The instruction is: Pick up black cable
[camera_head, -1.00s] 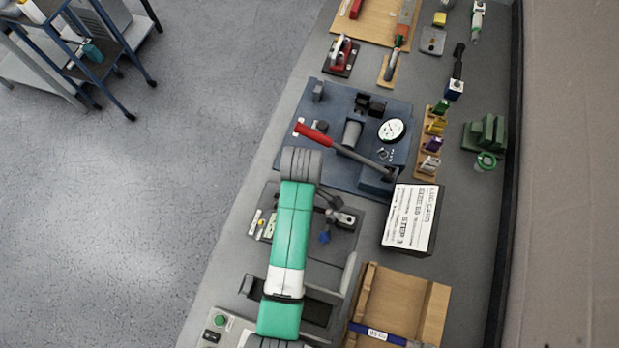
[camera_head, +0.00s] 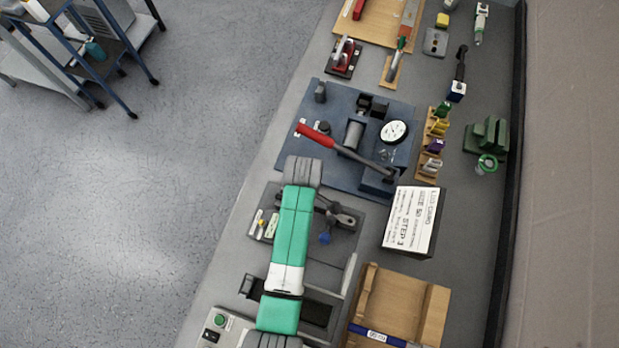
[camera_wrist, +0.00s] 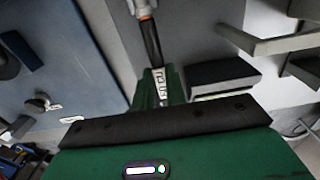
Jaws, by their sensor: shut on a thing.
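In the wrist view, my gripper (camera_wrist: 160,92) is shut, its green fingers close together ahead of the dark green gripper body. A black cable-like piece (camera_wrist: 150,42) sticks out from between the fingertips, with a metal end and an orange band at its far end. Its lower part is hidden by the fingers, which carry white lettering. In the head view, my green and white arm reaches up along the left side of the bench and hides the gripper and the held piece.
A blue press plate with a red lever (camera_head: 314,134) and a gauge (camera_head: 394,132) lies beyond my arm. A "STEP 3" sign box (camera_head: 411,219) and a wooden tray (camera_head: 437,317) stand to its right. Small coloured parts in a wooden rack (camera_head: 429,168) stand farther right.

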